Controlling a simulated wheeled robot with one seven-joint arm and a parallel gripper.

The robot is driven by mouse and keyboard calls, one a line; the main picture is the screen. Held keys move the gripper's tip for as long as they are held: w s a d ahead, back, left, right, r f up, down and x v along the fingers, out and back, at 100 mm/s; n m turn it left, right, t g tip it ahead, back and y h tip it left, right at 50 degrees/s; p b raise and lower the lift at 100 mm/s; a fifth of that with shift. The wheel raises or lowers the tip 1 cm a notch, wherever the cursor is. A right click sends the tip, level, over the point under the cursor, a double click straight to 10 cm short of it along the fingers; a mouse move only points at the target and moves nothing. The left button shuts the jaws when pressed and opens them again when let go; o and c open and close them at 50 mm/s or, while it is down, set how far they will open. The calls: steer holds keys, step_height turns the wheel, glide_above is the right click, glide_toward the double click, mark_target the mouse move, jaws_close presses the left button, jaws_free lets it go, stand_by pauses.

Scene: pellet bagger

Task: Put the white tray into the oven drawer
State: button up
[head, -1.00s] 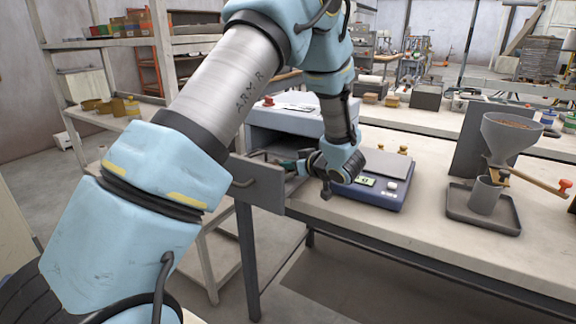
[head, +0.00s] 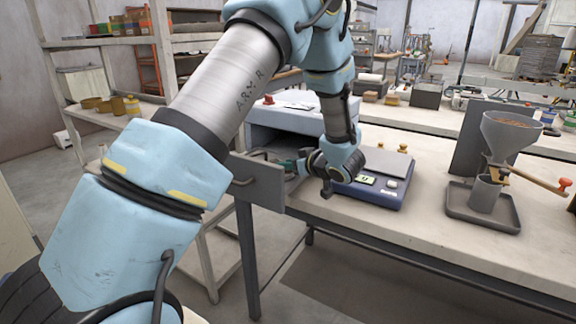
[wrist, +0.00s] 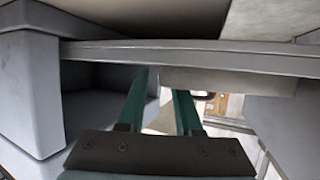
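The oven (head: 290,118) is a pale grey box on the bench, partly hidden behind my arm. Its drawer is pulled out; the drawer's grey front panel (head: 262,184) with a bar handle (head: 243,182) faces the near left. My gripper (head: 287,163) is low between this panel and the oven body, pointing left over the drawer area. In the wrist view its two green fingers (wrist: 162,82) stand apart, their tips reaching under a grey horizontal edge. I see nothing clearly held between them. I cannot make out the white tray in either view; the drawer's inside is hidden.
A funnel stand (head: 484,205) with a hopper is farther right on the bench (head: 420,235). A shelf (head: 95,125) with yellow containers is at the left.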

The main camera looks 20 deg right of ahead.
steer(key=b+v, duration=0.1)
steer(key=v, duration=1.1)
steer(key=shift+b, duration=0.35)
